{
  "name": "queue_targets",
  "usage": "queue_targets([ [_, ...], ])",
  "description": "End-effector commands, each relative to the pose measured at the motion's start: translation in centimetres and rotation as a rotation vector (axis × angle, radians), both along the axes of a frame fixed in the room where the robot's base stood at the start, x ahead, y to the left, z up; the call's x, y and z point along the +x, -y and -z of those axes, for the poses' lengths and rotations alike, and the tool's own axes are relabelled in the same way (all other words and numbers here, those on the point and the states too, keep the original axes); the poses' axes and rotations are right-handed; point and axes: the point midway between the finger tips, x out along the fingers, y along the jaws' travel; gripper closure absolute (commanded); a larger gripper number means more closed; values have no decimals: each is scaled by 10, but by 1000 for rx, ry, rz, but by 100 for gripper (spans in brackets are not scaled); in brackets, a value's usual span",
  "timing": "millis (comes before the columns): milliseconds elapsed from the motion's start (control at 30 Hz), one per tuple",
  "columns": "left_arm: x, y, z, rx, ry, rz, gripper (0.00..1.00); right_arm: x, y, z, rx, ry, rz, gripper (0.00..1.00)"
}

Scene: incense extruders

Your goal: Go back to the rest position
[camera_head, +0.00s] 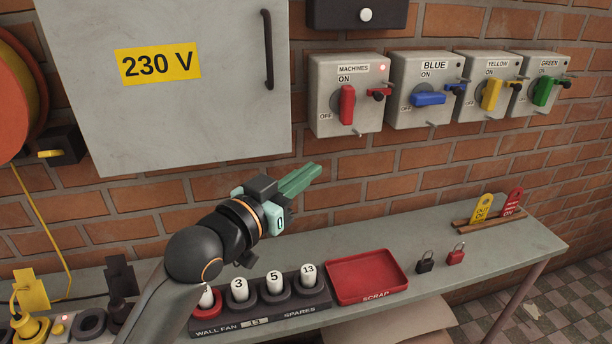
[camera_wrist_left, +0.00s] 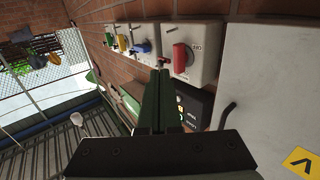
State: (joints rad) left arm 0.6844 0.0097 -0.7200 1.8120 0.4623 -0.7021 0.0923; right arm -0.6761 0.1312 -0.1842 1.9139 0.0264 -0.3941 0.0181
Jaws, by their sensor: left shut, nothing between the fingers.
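My left gripper (camera_head: 312,171) is shut and empty. It hangs in the air in front of the brick wall, below the grey cabinet and left of the MACHINES switch box (camera_head: 347,95). In the left wrist view its green fingers (camera_wrist_left: 157,72) lie together, with the red switch handle (camera_wrist_left: 181,57) a little beyond them to the right. The MACHINES handle (camera_head: 347,104) stands upright, and a red light shows on its box. My right gripper is not in view.
A shelf (camera_head: 400,236) runs below the gripper. On it stand a fuse holder (camera_head: 262,314) marked WALL FAN and SPARES, a red scrap tray (camera_head: 366,277), black and red padlocks (camera_head: 455,254) and a tag rack (camera_head: 488,218). The grey cabinet (camera_head: 180,110) has a protruding handle (camera_head: 268,50).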

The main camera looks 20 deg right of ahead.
Motion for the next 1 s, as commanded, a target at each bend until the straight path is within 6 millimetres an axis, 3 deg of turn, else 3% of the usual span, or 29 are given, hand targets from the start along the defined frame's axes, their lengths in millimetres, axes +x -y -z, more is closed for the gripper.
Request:
queue_targets([
  [167,0,-10,19,-11,-36,-28,100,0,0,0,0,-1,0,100],
  [267,6,-29,55,-26,-96,-84,100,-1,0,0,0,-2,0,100],
  [433,5,-81,146,-32,-233,-225,100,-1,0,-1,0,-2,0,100],
  [567,-13,-124,220,-4,-333,-337,100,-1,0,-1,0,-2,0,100],
  [667,-38,-158,275,39,-406,-418,100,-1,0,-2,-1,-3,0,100],
  [800,-90,-207,346,122,-505,-521,100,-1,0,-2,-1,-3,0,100],
  [900,-133,-240,387,195,-567,-579,100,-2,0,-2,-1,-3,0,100],
  [1000,-173,-267,416,264,-614,-620,100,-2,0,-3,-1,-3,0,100],
])
